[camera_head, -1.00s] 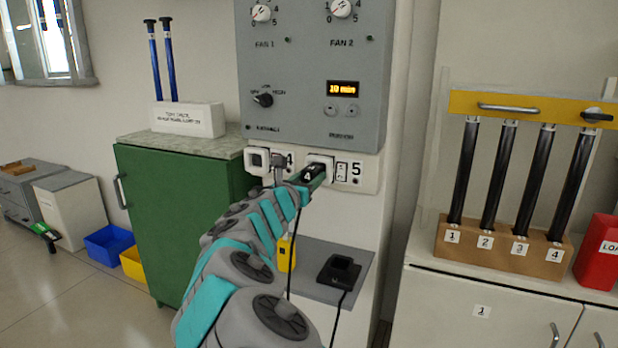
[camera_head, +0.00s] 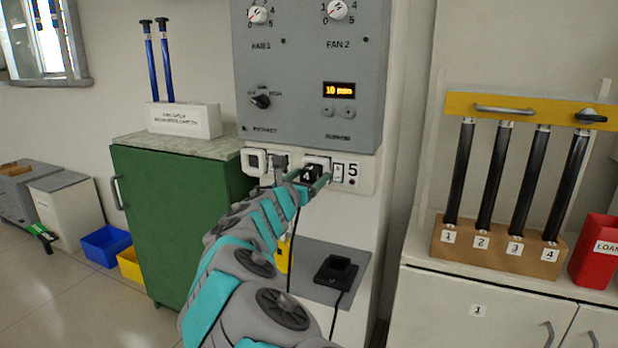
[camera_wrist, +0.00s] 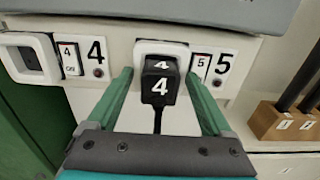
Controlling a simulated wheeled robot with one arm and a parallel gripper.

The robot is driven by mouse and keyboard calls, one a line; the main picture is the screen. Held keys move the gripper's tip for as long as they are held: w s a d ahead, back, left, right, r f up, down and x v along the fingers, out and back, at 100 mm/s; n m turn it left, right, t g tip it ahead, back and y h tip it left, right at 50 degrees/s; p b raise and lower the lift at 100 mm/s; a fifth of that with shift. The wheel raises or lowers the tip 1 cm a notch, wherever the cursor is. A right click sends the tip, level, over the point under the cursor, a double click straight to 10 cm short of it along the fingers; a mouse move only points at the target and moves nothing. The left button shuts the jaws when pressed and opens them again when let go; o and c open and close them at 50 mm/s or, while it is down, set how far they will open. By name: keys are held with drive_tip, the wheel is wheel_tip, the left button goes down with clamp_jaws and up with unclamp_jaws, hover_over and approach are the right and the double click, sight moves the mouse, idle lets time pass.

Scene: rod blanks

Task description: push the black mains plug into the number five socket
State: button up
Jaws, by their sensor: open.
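The black mains plug (camera_wrist: 160,82), marked 4, is at the white-framed number five socket (camera_wrist: 143,48), with its face toward the wrist camera. Its front end is inside the socket frame; I cannot tell how deep its pins sit. Its cord hangs down below it. My gripper (camera_wrist: 160,95) is open, with one green finger on each side of the plug and a gap to both. In the head view the plug (camera_head: 311,174) is partly hidden by my gripper (camera_head: 314,184). The label 5 (camera_wrist: 222,63) and a small switch (camera_wrist: 200,66) are right of the socket.
The number four socket (camera_wrist: 31,60) is empty at the left, beside its switch (camera_wrist: 70,58) marked OFF. A grey control panel (camera_head: 300,115) is above. A grey shelf with a black holder (camera_head: 335,272) is below. A green cabinet (camera_head: 175,215) stands left.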

drive_tip(key=v, duration=0.7)
drive_tip(key=shift+s+a+b, duration=0.15)
drive_tip(key=shift+s+b, duration=0.15)
drive_tip(key=shift+s, duration=0.05)
